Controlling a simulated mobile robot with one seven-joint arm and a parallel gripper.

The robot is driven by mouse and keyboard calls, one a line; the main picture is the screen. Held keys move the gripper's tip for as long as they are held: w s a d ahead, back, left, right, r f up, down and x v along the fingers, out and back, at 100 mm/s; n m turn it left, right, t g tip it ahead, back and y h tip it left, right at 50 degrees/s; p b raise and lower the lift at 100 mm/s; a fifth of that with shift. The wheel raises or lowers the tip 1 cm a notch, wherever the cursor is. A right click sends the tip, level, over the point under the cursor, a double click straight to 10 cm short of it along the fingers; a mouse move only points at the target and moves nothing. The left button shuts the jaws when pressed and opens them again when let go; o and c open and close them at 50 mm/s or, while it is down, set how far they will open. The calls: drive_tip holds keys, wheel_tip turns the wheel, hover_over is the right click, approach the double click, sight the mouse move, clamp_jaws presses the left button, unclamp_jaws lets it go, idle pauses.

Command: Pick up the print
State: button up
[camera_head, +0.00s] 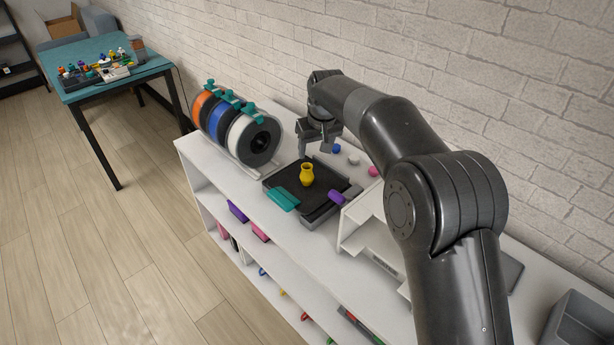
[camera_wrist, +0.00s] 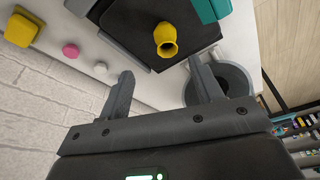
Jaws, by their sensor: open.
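The print looks to be a small yellow vase (camera_head: 307,174), standing upright on the black bed (camera_head: 321,208) of a low dark plate-like unit on the white shelf top. In the wrist view the yellow vase (camera_wrist: 167,40) lies ahead of the fingertips, roughly between their lines. My gripper (camera_head: 316,151) is above and behind the vase, near the wall side, pointing down. In the wrist view my gripper (camera_wrist: 160,70) has its two fingers wide apart with nothing between them. It appears apart from the vase.
A teal piece (camera_head: 283,199) and a purple piece (camera_head: 336,196) lie at the bed's edges. Filament spools (camera_head: 254,141) stand to the left. Small blue (camera_head: 337,148), white (camera_head: 353,160) and pink (camera_head: 374,171) pieces lie along the wall side. A white box-like stand (camera_head: 352,232) is to the right.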

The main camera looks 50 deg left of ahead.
sight(307, 168)
drive_tip(key=shift+a+x, duration=0.25)
drive_tip(key=shift+x, duration=1.65)
drive_tip(key=shift+a+x, duration=0.2)
drive_tip(key=shift+x, duration=1.7)
drive_tip(key=shift+a+x, duration=0.25)
drive_tip(key=shift+x, duration=1.65)
drive_tip(key=shift+s+r, duration=0.15)
drive_tip(key=c, duration=1.1)
